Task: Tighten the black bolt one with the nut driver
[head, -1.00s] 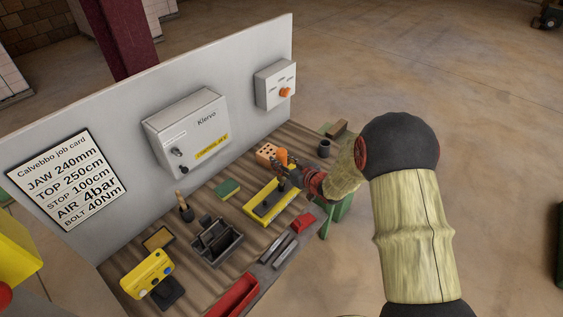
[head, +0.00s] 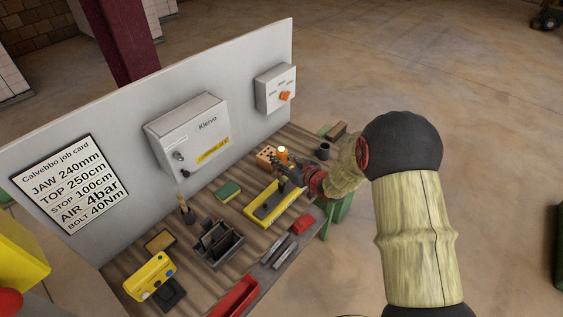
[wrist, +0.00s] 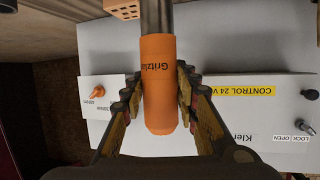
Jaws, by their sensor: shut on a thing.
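My gripper (wrist: 155,100) is shut on the orange handle of the nut driver (wrist: 158,85), with a finger on each side. Its grey metal shaft runs out of the top of the wrist view. The yellow fixture (head: 257,214) carries a black part. I cannot make out black bolt one, nor whether the driver's tip touches it.
The fixture stands on a wooden bench against a grey panel with a control cabinet (head: 190,135) and a switch box (head: 275,88). An orange holed block (head: 265,156) and a dark cup (head: 323,151) are near the driver. A black open bin (head: 218,245) and a red tray (head: 234,297) lie nearer.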

